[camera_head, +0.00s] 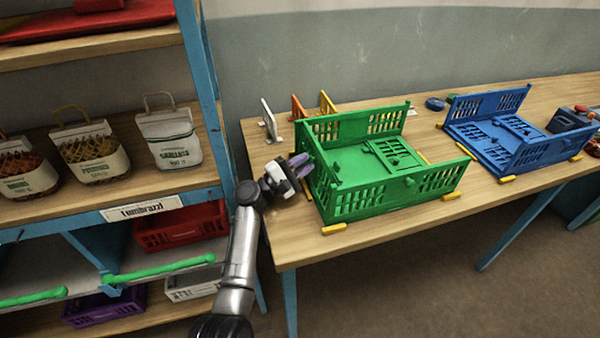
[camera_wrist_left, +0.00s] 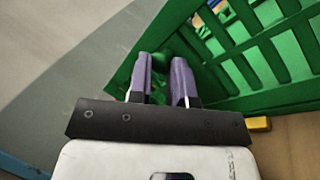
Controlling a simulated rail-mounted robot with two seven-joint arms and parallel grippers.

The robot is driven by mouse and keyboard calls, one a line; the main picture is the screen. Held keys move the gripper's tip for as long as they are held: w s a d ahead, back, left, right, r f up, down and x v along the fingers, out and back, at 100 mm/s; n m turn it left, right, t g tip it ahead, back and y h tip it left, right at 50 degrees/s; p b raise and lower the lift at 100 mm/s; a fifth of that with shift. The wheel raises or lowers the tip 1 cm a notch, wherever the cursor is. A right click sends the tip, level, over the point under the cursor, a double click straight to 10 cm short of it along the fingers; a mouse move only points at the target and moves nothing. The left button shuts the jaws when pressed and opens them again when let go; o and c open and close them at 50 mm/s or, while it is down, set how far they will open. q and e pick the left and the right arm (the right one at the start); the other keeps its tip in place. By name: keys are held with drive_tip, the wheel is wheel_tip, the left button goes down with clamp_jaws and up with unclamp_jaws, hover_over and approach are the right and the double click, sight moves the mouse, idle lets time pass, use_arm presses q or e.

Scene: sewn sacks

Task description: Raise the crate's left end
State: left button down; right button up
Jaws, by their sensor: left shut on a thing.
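The green crate (camera_head: 400,195) sits on the wooden table with its front and back long walls standing. Its left end (camera_head: 319,186) stands up at the left side; I cannot tell whether it is fully upright. Its other end panel (camera_head: 396,152) lies folded down inside. My left gripper (camera_head: 301,166) is at the outside of the left end, its purple fingers shut on a green part of it. In the left wrist view the fingers (camera_wrist_left: 166,78) close around a green piece beside the slotted green panel (camera_wrist_left: 262,55). My right gripper is not in view.
Yellow blocks (camera_head: 333,229) sit on the table around the crate. A blue crate (camera_head: 487,107) with a folded panel stands to the right. Small upright plates (camera_head: 268,120) stand behind left. A shelf rack (camera_head: 205,90) with bags stands close to my left arm.

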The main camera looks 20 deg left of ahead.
use_arm(q)
drive_tip(key=shift+s+a+f+t+b, duration=0.1)
drive_tip(key=shift+s+a+t+b, duration=0.15)
drive_tip(key=shift+b, duration=0.2)
drive_tip(key=shift+w, duration=0.1)
drive_tip(key=c, duration=1.3)
unclamp_jaws()
